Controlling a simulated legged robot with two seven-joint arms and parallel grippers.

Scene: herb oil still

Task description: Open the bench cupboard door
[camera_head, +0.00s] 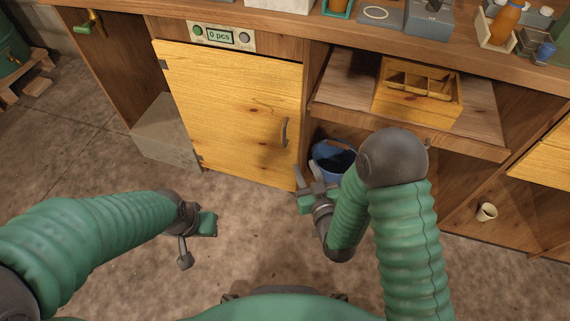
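The bench cupboard door (230,112) is a yellow wooden panel in the head view, left of centre. It appears shut, with dark hinges on its left side. Its grey vertical handle (284,132) is near the right edge. My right gripper (309,186) is below the handle, close to the door's lower right corner in the picture, and appears open and empty. It is apart from the handle. My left gripper (198,240) is over the floor below the door, with its fingers apart and nothing between them.
A blue bucket (332,158) stands in the open bay right of the door, partly hidden by my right arm. Above it a shelf (335,101) carries a wooden divided box (415,103). A small cup (487,212) is farther right. A grey block (165,130) stands left of the door.

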